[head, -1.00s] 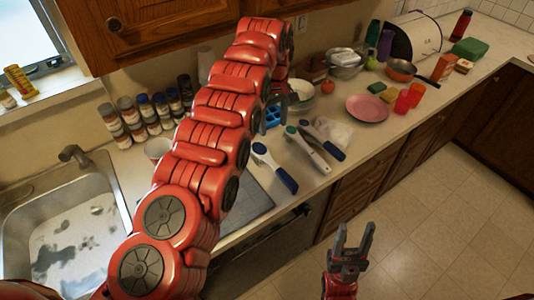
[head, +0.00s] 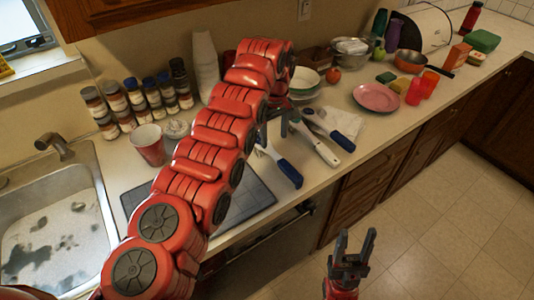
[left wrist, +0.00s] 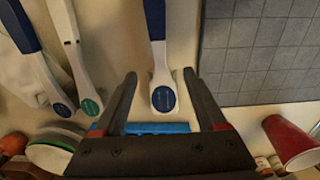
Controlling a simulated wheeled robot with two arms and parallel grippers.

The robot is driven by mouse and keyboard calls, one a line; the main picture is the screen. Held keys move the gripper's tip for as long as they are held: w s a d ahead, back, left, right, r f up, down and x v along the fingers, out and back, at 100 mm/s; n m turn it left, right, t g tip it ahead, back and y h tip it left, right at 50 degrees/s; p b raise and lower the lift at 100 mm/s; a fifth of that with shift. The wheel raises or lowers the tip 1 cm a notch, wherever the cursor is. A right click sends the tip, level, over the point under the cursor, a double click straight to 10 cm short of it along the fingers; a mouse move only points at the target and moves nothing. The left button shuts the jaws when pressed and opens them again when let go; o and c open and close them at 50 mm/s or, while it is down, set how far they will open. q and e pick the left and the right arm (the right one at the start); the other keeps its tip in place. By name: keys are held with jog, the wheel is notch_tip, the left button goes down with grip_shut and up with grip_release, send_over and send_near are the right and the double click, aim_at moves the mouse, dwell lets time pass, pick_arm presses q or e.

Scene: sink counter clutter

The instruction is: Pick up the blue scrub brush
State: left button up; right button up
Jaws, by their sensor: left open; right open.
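A long tool with a dark blue handle (head: 288,172) and white neck, which looks like the blue scrub brush, lies on the counter. In the left wrist view its blue handle (left wrist: 155,18) is at top centre and its white end carries a blue disc (left wrist: 163,98). My left gripper (head: 274,128) is open above its head end. In the wrist view the left gripper's fingers (left wrist: 160,80) are either side of the white end, not closed on it. A bright blue piece (left wrist: 158,128) shows partly behind the gripper body. My right gripper (head: 356,240) is open and empty, over the floor.
A white tool with a green disc (left wrist: 91,106) and another blue-handled one (head: 342,141) lie alongside. A dark grid mat (left wrist: 258,50) and red cup (head: 149,145) are on the other side. Stacked bowls (head: 304,80) and a pink plate (head: 377,98) stand further along.

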aim_at(274, 154)
pick_arm(q)
jog(key=shift+s+f+p, duration=0.2)
jog(key=shift+f+p, duration=0.25)
jog(key=shift+f, duration=1.15)
notch_tip(274, 154, down, 2)
jog(key=shift+d+p, duration=0.1)
jog(key=shift+p, duration=1.1)
notch_tip(274, 154, down, 2)
jog(key=shift+f, duration=0.45)
grip_shut()
